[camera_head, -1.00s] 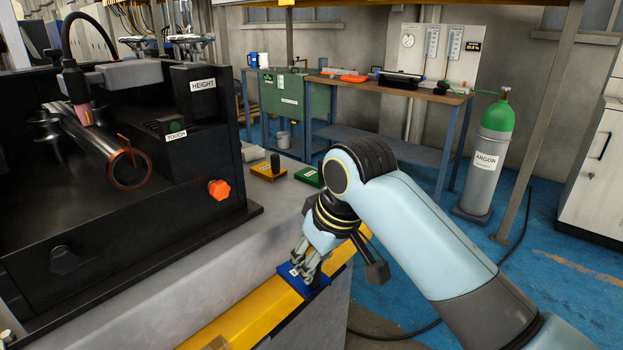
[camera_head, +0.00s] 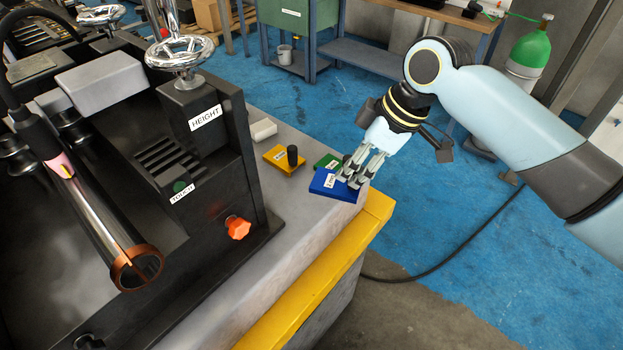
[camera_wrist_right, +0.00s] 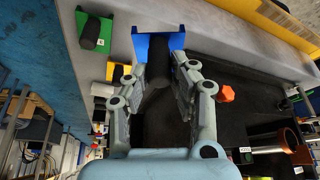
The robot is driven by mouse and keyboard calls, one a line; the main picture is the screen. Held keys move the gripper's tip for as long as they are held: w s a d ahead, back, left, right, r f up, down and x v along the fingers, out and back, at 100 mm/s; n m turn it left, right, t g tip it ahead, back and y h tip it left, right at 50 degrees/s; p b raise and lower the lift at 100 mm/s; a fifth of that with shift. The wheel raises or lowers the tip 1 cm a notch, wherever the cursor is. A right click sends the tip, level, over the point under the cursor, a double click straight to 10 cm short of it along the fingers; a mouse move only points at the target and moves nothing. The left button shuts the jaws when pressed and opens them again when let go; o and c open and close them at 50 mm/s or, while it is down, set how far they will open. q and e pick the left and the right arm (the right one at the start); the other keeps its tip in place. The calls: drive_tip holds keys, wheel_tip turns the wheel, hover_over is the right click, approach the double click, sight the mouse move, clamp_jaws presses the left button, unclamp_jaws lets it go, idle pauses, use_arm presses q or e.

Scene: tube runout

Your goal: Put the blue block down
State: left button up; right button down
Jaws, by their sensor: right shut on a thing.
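The blue block (camera_head: 330,184) is a flat piece with a white label and a dark peg (camera_wrist_right: 157,57) standing up from it. My right gripper (camera_head: 352,176) is shut on it by the peg. In the head view the block is over the far right corner of the grey bench top, close to a green block (camera_head: 327,161) and partly covering it. I cannot tell whether the blue block touches the bench. In the wrist view the blue plate (camera_wrist_right: 141,45) shows just beyond the fingertips. My left gripper is not in view.
A yellow block (camera_head: 284,160) with a black peg sits left of the green one. The black machine (camera_head: 215,165) with an orange knob (camera_head: 238,228) fills the left. The grey bench top (camera_head: 285,215) in front is clear, ending at a yellow edge (camera_head: 320,290).

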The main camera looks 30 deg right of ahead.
sight(317, 173)
drive_tip(key=w+a+f, duration=0.1)
drive_tip(key=w, duration=0.1)
drive_tip(key=w+a+f, duration=0.1)
drive_tip(key=w, duration=0.1)
drive_tip(key=w+a+f, duration=0.1)
drive_tip(key=w+f, duration=0.1)
drive_tip(key=shift+a, duration=0.35)
drive_tip(key=shift+a+f, duration=0.1)
drive_tip(key=shift+f, duration=0.05)
wheel_tip(317, 173, down, 3)
drive_tip(key=shift+f+p, duration=0.2)
drive_tip(key=shift+p, duration=0.1)
drive_tip(key=shift+f, duration=0.25)
drive_tip(key=shift+f, duration=0.15)
drive_tip(key=c, duration=1.1)
unclamp_jaws()
